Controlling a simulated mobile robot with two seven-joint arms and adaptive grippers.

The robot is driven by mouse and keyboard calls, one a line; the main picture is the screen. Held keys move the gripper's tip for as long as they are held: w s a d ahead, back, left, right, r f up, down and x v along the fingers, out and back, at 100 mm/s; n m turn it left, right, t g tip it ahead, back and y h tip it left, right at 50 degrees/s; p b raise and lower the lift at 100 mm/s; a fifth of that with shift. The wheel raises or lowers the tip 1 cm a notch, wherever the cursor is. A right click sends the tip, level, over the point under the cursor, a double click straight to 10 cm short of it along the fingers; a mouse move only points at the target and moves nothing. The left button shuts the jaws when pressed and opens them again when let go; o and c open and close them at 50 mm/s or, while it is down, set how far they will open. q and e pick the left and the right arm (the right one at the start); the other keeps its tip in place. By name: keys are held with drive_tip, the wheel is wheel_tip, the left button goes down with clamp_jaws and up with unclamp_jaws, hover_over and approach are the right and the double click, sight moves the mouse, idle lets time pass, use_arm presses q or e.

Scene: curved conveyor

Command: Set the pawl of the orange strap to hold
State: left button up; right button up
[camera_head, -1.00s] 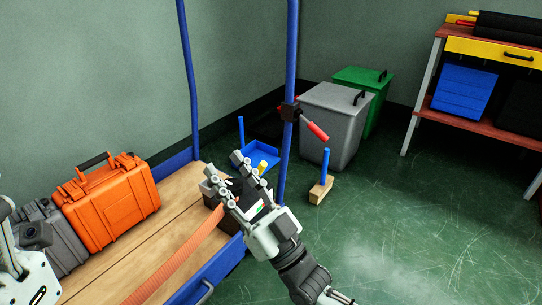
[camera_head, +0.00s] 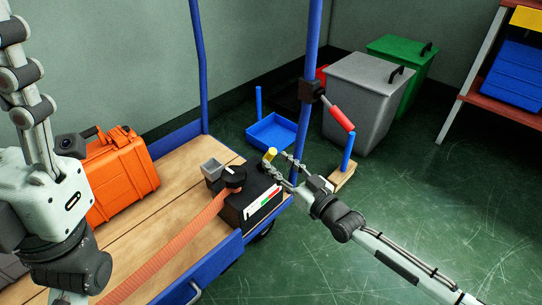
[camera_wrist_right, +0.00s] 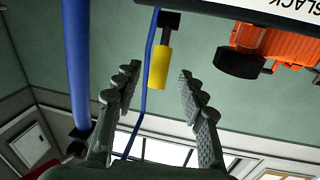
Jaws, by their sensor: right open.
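The orange strap (camera_head: 172,250) runs over the wooden cart bed to a black ratchet box (camera_head: 234,212) at the bed's right edge. The box has a black knob (camera_head: 233,177) on top and a white label with red and green marks (camera_head: 263,203). The yellow grip of its lever (camera_head: 270,154) stands at the box's far side. My right gripper (camera_head: 281,169) is open beside this grip. In the right wrist view the yellow grip (camera_wrist_right: 158,68) shows between the spread fingers, apart from them. My left gripper (camera_head: 30,75) is raised at the left, its fingertips partly out of view.
An orange case (camera_head: 120,178) stands on the cart bed (camera_head: 150,232). A blue post (camera_head: 312,70) with a red-handled clamp (camera_head: 340,117) rises close beyond my right gripper. A blue tray (camera_head: 272,133), a wooden block with a blue peg (camera_head: 347,153) and grey bin (camera_head: 365,95) stand on the floor.

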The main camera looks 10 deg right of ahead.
sight(270, 156)
drive_tip(key=shift+b+x, duration=0.45)
drive_tip(key=shift+x, duration=1.7)
clamp_jaws()
